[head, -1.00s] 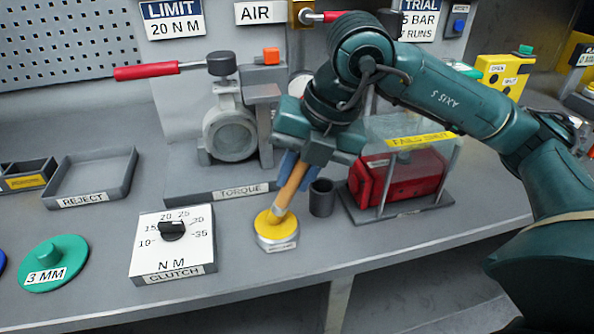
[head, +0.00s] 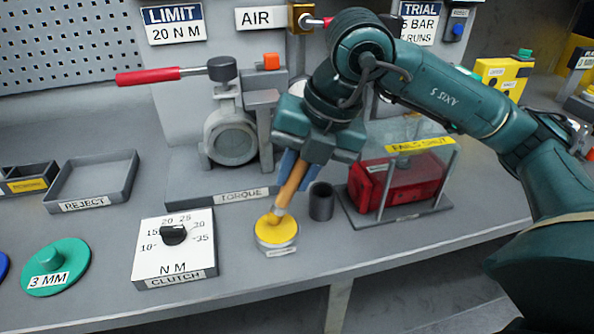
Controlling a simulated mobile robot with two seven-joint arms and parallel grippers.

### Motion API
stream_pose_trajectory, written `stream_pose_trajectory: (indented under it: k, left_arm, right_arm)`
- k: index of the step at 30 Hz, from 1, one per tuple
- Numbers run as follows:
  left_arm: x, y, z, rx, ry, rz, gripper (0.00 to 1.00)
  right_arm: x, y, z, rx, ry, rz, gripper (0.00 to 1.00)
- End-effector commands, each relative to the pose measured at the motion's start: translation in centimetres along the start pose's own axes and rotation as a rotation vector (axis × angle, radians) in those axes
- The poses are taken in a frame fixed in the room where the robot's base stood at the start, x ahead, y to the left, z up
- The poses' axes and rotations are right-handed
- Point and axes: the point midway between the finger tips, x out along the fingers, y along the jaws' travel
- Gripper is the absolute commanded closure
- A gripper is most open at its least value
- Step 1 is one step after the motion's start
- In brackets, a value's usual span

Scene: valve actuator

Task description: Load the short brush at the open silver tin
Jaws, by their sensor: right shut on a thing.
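The short brush (head: 291,186) has an orange-brown wooden handle and a metal ferrule. My right gripper (head: 295,166) is shut on the upper part of its handle and holds it tilted, lower end towards the left. The open silver tin (head: 277,252) stands on the bench below, with a yellow top surface (head: 279,231) and a small label on its front. The brush's lower end meets the yellow surface in the picture; its bristles are hidden or too small to make out. My left gripper is not in view.
A dark cup (head: 321,203) stands just right of the tin. A red actuator (head: 388,187) sits behind a clear guard further right. The clutch box (head: 172,245), a green 3 MM disc (head: 55,266) and the reject tray (head: 120,181) are left. The valve (head: 231,138) stands behind.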

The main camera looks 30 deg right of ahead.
Motion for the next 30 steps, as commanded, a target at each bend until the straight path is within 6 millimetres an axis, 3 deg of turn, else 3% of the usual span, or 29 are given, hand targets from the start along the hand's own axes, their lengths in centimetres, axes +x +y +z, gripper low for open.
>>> stream_pose_trajectory:
  k: [18, 30]
  left_arm:
    - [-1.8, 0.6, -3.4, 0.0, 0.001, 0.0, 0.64]
    - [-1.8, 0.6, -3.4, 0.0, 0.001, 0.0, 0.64]
  right_arm:
    - [-5.1, 1.8, 0.5, 0.001, -0.003, 0.003, 1.0]
    - [-5.3, 1.9, 0.5, 0.001, -0.003, 0.003, 1.0]
